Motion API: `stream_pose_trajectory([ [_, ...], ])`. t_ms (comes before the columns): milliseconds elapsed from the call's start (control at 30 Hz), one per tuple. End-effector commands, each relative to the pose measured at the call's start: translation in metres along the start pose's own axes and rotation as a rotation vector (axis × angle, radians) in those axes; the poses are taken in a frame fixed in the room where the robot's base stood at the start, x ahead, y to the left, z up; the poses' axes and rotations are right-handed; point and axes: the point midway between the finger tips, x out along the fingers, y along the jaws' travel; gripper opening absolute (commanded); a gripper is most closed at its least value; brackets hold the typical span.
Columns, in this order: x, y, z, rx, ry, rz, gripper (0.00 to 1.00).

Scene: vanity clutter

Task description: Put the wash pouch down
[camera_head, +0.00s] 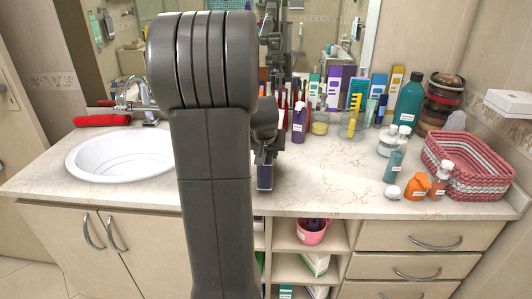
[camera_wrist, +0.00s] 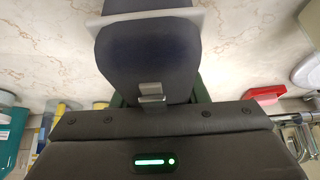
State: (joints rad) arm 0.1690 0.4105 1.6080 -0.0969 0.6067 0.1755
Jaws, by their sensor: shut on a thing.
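The wash pouch (camera_wrist: 150,52) is a dark navy block with a pale grey-white band at its far end in the wrist view. My gripper (camera_wrist: 155,97) is shut on it, with a finger at each side. In the head view the pouch (camera_head: 264,176) shows as a narrow dark shape below my gripper (camera_head: 265,150), over the front part of the marble counter (camera_head: 325,190). My arm hides much of both there. I cannot tell whether the pouch touches the counter.
A white sink (camera_head: 120,155) lies left of my arm, with a red item (camera_head: 102,120) behind it. Bottles and boxes crowd the back. The counter's front middle is clear.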

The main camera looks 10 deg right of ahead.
Motion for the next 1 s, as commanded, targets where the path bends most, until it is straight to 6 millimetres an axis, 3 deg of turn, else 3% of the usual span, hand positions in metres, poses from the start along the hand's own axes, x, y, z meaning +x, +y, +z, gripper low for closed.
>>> stream_pose_trajectory([
  [167, 0.004, 0.0, 0.002, 0.0, 0.0, 0.0, 0.15],
  [200, 0.003, 0.0, 0.002, 0.0, 0.0, 0.0, 0.48],
  [300, 0.003, 0.0, 0.002, 0.0, 0.0, 0.0, 0.62],
  [700, -0.005, 0.0, -0.001, 0.0, 0.002, 0.0, 0.62],
  [1000, -0.059, 0.0, -0.001, 0.001, 0.006, -0.001, 0.62],
])
